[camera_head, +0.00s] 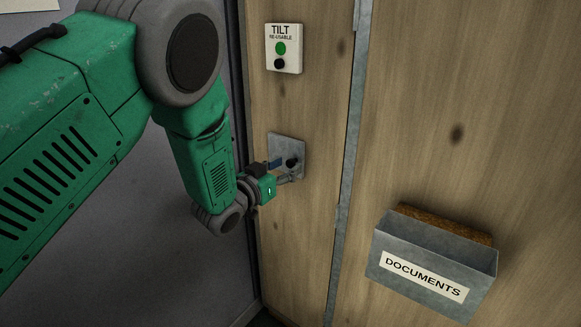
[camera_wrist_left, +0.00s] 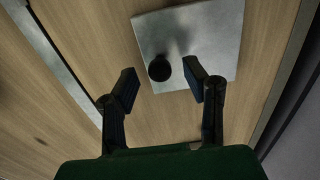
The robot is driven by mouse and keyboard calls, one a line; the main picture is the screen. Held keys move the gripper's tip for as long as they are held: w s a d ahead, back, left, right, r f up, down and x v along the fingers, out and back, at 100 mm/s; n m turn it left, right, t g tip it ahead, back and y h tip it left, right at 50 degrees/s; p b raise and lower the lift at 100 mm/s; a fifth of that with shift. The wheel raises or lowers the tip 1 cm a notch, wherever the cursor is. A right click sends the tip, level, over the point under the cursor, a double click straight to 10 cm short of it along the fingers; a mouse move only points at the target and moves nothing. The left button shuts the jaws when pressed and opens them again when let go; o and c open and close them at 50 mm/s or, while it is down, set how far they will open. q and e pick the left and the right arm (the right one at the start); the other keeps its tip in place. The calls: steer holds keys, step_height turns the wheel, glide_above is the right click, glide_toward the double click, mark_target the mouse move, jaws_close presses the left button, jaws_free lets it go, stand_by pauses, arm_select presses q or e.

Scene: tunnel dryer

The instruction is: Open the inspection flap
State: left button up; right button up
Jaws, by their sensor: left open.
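The inspection flap (camera_head: 287,143) is a small grey metal plate with a round black knob (camera_head: 292,162), set on a wooden panel. My left gripper (camera_head: 281,170) is right at the plate's lower left part. In the left wrist view, the flap (camera_wrist_left: 213,32) lies ahead and its knob (camera_wrist_left: 159,69) shows in the space between the two fingertips. My left gripper (camera_wrist_left: 163,84) is open, with nothing held. I cannot tell whether either finger touches the knob. The flap looks closed, flat against the panel. My right gripper is not in view.
A white "TILT" label plate (camera_head: 284,48) with a green dot and a black dot is above the flap. A grey metal strip (camera_head: 346,150) runs down the wood to its right. A grey "DOCUMENTS" holder (camera_head: 432,262) juts out at the lower right.

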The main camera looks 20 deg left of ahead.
arm_select(q)
steer(key=shift+x, duration=1.15)
steer(key=shift+s, duration=0.1)
jaws_close()
steer(key=shift+a, duration=0.1)
